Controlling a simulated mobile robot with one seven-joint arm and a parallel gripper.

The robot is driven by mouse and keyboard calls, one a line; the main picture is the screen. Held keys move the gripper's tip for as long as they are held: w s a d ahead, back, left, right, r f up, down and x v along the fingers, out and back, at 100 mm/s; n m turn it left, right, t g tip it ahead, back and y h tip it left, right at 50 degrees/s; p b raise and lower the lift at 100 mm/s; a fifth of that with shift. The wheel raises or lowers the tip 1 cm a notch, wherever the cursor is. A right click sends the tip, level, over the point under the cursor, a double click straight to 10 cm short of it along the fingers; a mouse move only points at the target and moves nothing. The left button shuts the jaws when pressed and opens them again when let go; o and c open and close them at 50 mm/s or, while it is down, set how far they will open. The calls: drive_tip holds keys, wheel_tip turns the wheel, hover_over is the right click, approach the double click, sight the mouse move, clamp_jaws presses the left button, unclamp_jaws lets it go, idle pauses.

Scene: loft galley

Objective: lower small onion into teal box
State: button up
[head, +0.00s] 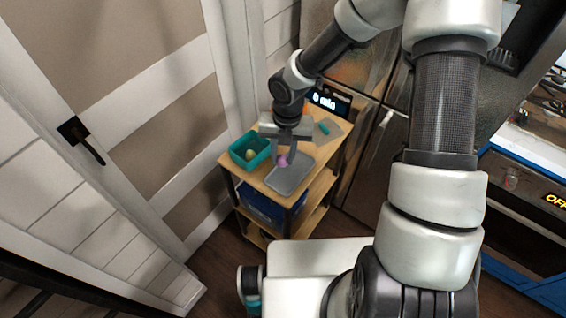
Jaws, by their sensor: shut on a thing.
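My gripper (284,158) points down over the top of a wooden shelf cart and is shut on a small pinkish-purple onion (283,161). The onion is over the left edge of a grey tray (291,183); I cannot tell whether it touches the tray. The teal box (237,162) stands on the cart top to the left of my gripper, open at the top. A pale yellowish round thing (249,155) lies inside it.
The wooden cart (262,181) has lower shelves with a blue bin (258,204). Behind my gripper are a teal item (324,128) on a grey surface and a small dark display (329,101). A door (150,100) stands left, an oven (528,205) right.

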drive_tip(key=w+a+r+p, duration=0.3)
drive_tip(key=w+a+r, duration=0.15)
drive_tip(key=w, duration=0.25)
drive_tip(key=w+a+f+b, duration=0.3)
drive_tip(key=w+f, duration=0.1)
drive_tip(key=w, duration=0.1)
drive_tip(key=shift+w+a, duration=0.3)
drive_tip(key=shift+w, duration=0.1)
idle(0.3)
drive_tip(key=shift+f+b, duration=1.85)
drive_tip(key=shift+f, duration=0.85)
drive_tip(key=shift+s+f, duration=0.1)
